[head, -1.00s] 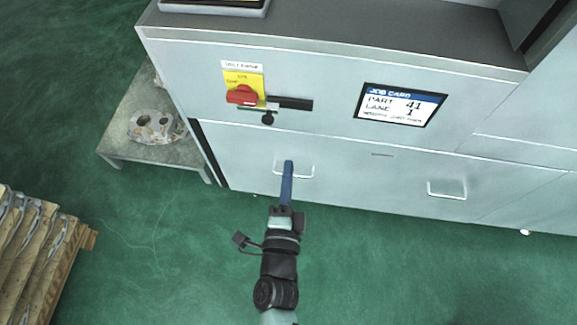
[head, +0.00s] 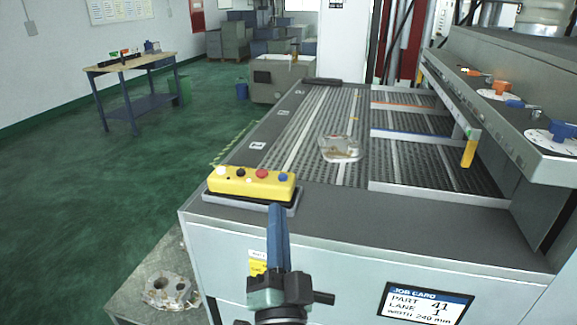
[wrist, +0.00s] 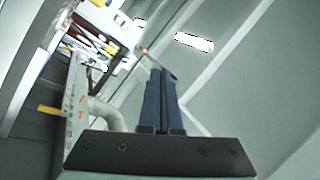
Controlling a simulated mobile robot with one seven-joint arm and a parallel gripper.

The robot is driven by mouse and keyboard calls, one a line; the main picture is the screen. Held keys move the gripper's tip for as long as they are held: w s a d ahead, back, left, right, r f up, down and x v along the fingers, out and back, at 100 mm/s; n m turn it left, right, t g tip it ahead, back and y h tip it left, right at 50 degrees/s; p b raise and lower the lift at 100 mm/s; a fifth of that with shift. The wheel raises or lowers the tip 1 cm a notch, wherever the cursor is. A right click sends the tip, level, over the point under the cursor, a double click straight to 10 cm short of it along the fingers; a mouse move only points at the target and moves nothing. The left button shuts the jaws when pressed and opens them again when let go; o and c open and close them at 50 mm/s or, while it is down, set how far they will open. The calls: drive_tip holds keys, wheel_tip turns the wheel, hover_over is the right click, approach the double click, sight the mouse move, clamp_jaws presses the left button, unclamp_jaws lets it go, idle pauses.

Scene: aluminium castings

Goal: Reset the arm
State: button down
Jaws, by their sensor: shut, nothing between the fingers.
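My gripper (head: 275,210) has long blue fingers pressed together with nothing between them. In the head view it points up and away in front of the yellow button box at the machine's front edge. I cannot tell how far it is from the box. In the wrist view the shut fingers (wrist: 161,75) point up towards the ceiling and its bright lamps.
A dial panel (head: 497,90) overhangs the right. A job card (head: 425,303) is on the front. Green floor (head: 90,190) lies open at left.

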drive_tip(key=s+r+n+t+y+p, duration=0.1)
drive_tip(key=s+r+n, duration=0.15)
drive_tip(key=r, duration=0.85)
drive_tip(key=s+r+n+t, duration=0.15)
drive_tip(key=r+n, duration=0.25)
drive_tip(key=r, duration=0.6)
drive_tip(key=s+r+n+t+h, duration=0.1)
drive_tip(key=s+r, duration=0.3)
drive_tip(key=r, duration=0.3)
drive_tip(key=s+d+r+n+t+h+p, duration=0.1)
drive_tip(key=s+r, duration=0.4)
drive_tip(key=r, duration=0.2)
drive_tip(key=shift+d+t, duration=0.25)
drive_tip(key=shift+t, duration=0.1)
drive_tip(key=c, duration=1.6)
unclamp_jaws()
